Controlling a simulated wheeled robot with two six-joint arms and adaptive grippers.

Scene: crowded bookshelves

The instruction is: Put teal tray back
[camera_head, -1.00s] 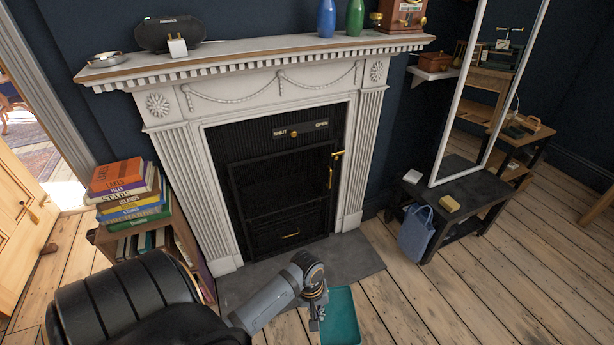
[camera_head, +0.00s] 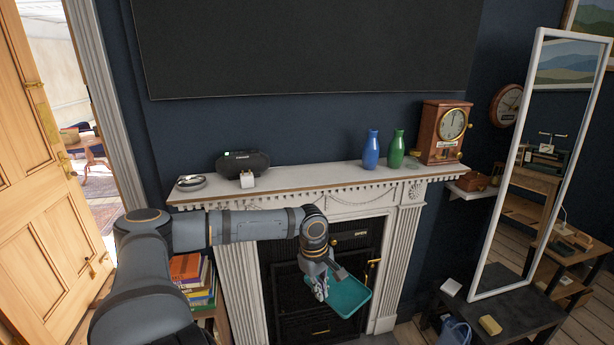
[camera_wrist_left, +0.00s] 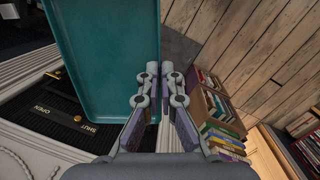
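The teal tray (camera_head: 348,294) is held up in front of the fireplace, below the mantel shelf, tilted toward me. My left gripper (camera_head: 322,287) is shut on its left edge. In the left wrist view the teal tray (camera_wrist_left: 105,55) fills the upper left, with its rim between the two fingertips of my left gripper (camera_wrist_left: 161,85). The pinched part of the rim is partly hidden by the fingers. My right gripper is in neither current view.
The white mantel shelf (camera_head: 290,183) carries a dark speaker (camera_head: 243,163), a small round dish (camera_head: 191,182), a blue vase (camera_head: 371,150), a green vase (camera_head: 397,150) and a wooden clock (camera_head: 443,132). Its middle is clear. Stacked books (camera_head: 195,277) stand left of the fireplace.

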